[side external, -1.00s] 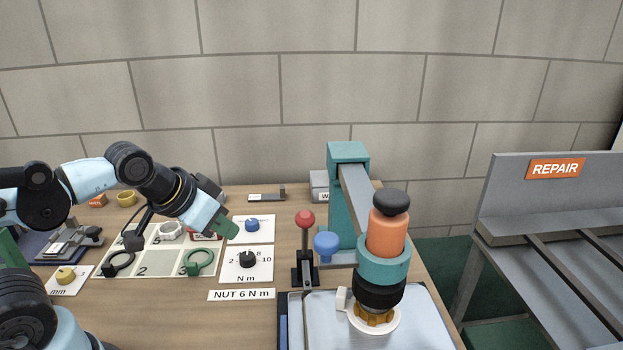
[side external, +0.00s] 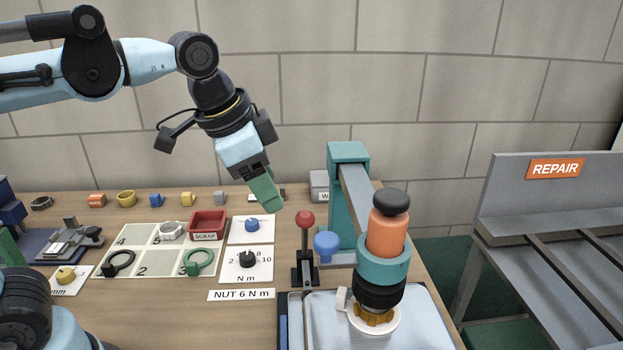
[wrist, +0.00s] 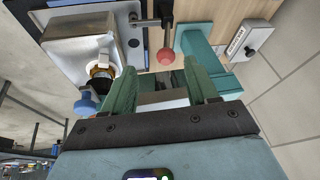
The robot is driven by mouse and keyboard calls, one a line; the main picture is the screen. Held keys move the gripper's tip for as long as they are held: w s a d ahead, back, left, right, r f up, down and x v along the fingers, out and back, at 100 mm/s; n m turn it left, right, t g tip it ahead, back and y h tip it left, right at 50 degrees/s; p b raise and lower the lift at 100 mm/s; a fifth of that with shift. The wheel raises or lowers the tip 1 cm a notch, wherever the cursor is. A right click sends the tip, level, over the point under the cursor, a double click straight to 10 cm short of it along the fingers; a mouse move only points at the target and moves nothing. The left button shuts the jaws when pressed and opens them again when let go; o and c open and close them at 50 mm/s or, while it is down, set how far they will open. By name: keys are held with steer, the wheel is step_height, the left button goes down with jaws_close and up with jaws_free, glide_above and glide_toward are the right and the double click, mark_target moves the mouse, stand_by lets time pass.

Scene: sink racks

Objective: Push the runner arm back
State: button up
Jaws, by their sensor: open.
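The runner arm is a grey beam (side external: 355,200) reaching from a teal post (side external: 343,210) towards the front. Its end carries an orange runner (side external: 387,235) with a black cap, held in a teal collar over the tray. A blue knob (side external: 326,245) sticks out at its left; it shows at lower left in the wrist view (wrist: 86,104). My gripper (side external: 270,198), with green fingers, is up in the air left of the post, pointing down. In the wrist view its fingers (wrist: 163,85) are apart with nothing gripped between them.
A red-ball lever (side external: 305,240) stands left of the post. A metal tray (side external: 430,320) lies under the runner. A red scrap bin (side external: 207,223), dial cards and a numbered mat (side external: 160,268) lie to the left. The repair rack (side external: 550,225) stands right.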

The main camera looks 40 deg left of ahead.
steer(key=d+r+m+g, duration=0.2)
steer(key=d+r+m, duration=0.2)
steer(key=d+r, duration=0.2)
step_height(320, 180, up, 6)
steer(key=m+g+y, duration=0.1)
steer(key=m+g, duration=0.1)
steer(key=m, duration=0.5)
glide_above(324, 237)
steer(key=shift+f, duration=6.1)
jaws_close()
